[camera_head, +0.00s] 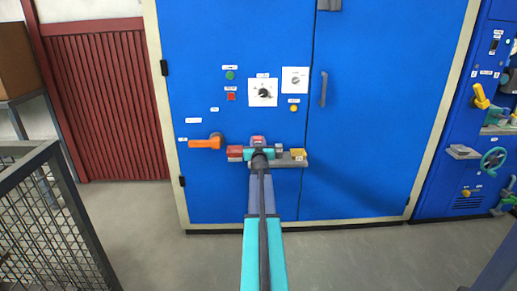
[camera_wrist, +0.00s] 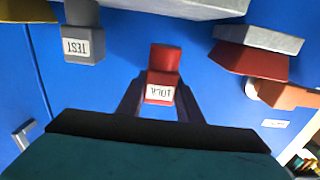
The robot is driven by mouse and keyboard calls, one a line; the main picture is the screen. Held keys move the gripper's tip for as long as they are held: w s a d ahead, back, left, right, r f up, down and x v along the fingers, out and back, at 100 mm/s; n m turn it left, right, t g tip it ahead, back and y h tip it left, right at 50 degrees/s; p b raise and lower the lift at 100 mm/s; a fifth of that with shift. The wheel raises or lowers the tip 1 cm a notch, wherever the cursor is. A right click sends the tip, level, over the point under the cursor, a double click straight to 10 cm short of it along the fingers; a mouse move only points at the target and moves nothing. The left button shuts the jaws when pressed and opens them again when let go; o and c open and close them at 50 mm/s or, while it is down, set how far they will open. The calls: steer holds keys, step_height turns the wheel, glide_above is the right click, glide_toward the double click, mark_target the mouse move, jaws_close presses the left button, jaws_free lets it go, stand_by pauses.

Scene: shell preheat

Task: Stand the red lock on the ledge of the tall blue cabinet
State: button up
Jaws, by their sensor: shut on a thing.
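The tall blue cabinet (camera_head: 360,130) fills the middle of the head view. Its narrow grey ledge (camera_head: 290,164) sticks out low on the left door. My gripper (camera_head: 258,148) is in front of the ledge and shut on the red lock (camera_head: 258,139). In the wrist view, which appears upside down, the red lock (camera_wrist: 164,62) carries a white label and sits between the fingers (camera_wrist: 158,100). Blue door shows between the lock and the ledge (camera_wrist: 190,8), so they look apart there. The arm hides the middle of the ledge in the head view.
A red block (camera_head: 235,152) sits at the ledge's left end. An orange handle (camera_head: 205,143) juts out left of the ledge. A mesh cage (camera_head: 60,225) stands front left.

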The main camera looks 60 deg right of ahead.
steer(key=shift+f+b, duration=1.1)
steer(key=shift+f, duration=0.65)
steer(key=shift+f, duration=0.15)
steer(key=o, duration=1.1)
steer(key=shift+c, duration=0.2)
steer(key=shift+r, duration=0.2)
steer(key=shift+s+a, duration=0.1)
steer(key=shift+a, duration=0.05)
steer(key=p+v, duration=0.1)
steer(key=v, duration=1)
steer(key=shift+s+a, duration=0.15)
steer(key=shift+a, duration=0.15)
